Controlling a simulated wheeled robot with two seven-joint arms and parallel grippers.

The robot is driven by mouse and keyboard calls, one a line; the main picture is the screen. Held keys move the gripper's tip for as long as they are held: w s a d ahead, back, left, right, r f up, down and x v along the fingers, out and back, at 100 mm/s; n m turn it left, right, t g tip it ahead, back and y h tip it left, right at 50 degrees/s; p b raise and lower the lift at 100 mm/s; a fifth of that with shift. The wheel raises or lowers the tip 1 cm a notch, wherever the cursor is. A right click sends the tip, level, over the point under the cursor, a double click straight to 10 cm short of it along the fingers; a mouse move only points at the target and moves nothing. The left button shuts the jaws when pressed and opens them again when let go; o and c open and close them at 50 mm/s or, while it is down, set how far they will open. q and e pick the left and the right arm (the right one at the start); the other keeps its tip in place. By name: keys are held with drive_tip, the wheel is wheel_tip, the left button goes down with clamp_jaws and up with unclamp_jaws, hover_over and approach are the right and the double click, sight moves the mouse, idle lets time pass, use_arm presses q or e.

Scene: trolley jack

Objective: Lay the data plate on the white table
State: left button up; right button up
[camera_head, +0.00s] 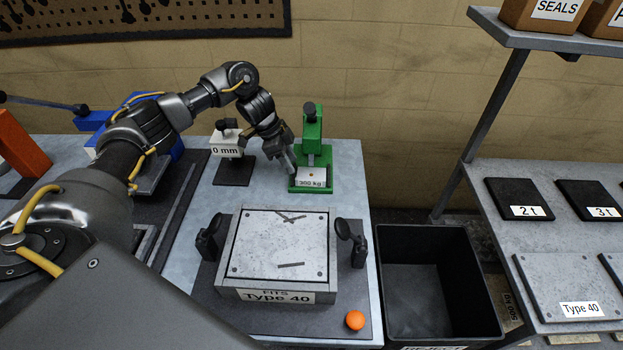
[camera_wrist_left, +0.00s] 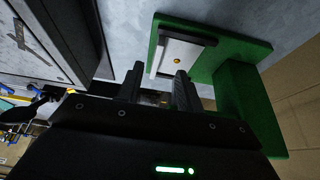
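The data plate (camera_head: 311,178), a small pale plate with an upside-down "500 kg" mark, lies on the base of the green press (camera_head: 312,140). In the left wrist view the plate (camera_wrist_left: 183,54) shows a small orange-yellow dot on top. My left gripper (camera_head: 288,163) is just left of the plate. In the left wrist view its fingers (camera_wrist_left: 158,80) are apart, with their tips close to the plate's near edge; I cannot tell whether they touch it. The pale bench top (camera_head: 349,190) carries the press; no other clearly white table shows. My right gripper is not in view.
A white "0 mm" block (camera_head: 228,143) stands on a dark pad left of the press. A "Type 40" fixture (camera_head: 277,245) with dark clamps and an orange ball (camera_head: 355,320) are in front. A black reject bin (camera_head: 430,285) and a shelf rack (camera_head: 510,170) stand right.

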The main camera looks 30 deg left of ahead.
sight(301, 179)
use_arm(q)
drive_tip(key=shift+w+d+f, duration=0.2)
drive_tip(key=shift+d+f, duration=0.05)
drive_tip(key=shift+f, duration=0.4)
drive_tip(key=shift+w+d+f, duration=0.1)
drive_tip(key=shift+f, duration=0.2)
drive_tip(key=shift+d+f+p, duration=0.15)
drive_tip(key=shift+f+p, duration=0.05)
drive_tip(key=shift+p, duration=0.1)
drive_tip(key=p+x, duration=0.1)
drive_tip(key=x, duration=0.2)
drive_tip(key=shift+d+f, duration=0.2)
drive_tip(key=shift+f, duration=0.05)
drive_tip(key=shift+d+f, duration=0.1)
drive_tip(key=shift+f, duration=0.4)
clamp_jaws()
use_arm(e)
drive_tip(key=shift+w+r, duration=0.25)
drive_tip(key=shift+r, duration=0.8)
